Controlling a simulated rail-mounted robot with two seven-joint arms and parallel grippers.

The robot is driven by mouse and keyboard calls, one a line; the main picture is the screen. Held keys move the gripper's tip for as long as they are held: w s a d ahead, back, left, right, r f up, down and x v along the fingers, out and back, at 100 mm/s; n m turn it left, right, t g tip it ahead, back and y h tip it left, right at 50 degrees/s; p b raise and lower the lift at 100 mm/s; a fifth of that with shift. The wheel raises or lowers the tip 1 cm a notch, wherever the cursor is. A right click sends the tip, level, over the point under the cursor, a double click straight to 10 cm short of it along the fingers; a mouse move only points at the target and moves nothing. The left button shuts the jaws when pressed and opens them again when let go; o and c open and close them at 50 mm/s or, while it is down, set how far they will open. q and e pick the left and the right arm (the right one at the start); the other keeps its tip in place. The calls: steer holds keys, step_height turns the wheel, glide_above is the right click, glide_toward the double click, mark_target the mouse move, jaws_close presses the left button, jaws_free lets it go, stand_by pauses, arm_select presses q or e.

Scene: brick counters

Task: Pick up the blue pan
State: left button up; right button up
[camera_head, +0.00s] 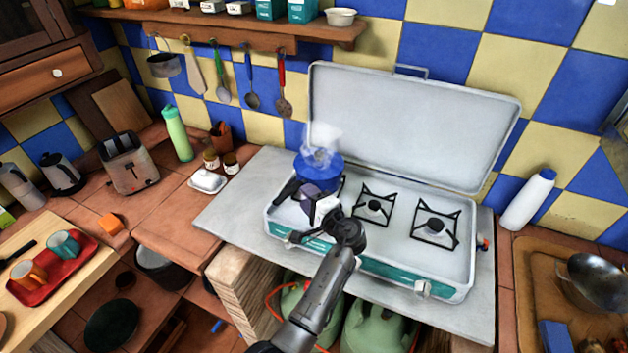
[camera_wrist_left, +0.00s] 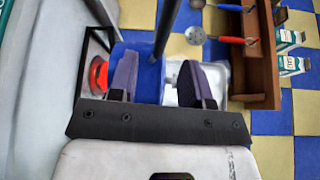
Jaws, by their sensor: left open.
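The blue pan (camera_head: 316,174) sits over the left burner of the camping stove, with steam rising from it. A dark handle sticks out from it toward the lower left. My left gripper (camera_head: 308,197) is in front of the pan, close to the handle. In the left wrist view the blue pan (camera_wrist_left: 150,82) shows beyond and between the two spread purple-grey fingers of the left gripper (camera_wrist_left: 160,85). A dark bar, apparently the handle, runs up from the pan there; contact with the fingers cannot be told. My right gripper is not in view.
The stove (camera_head: 390,262) has a raised lid (camera_head: 410,125) behind the pan. A red-glowing burner (camera_wrist_left: 98,76) shows beside the pan. Utensils hang from the wall shelf (camera_head: 235,30). The other burners are empty.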

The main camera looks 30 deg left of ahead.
mark_target(296, 185)
arm_select(q)
steer(key=shift+b+x, duration=0.4)
steer(key=shift+x, duration=2.55)
steer(key=shift+s, duration=0.1)
jaws_close()
steer(key=shift+r, duration=0.2)
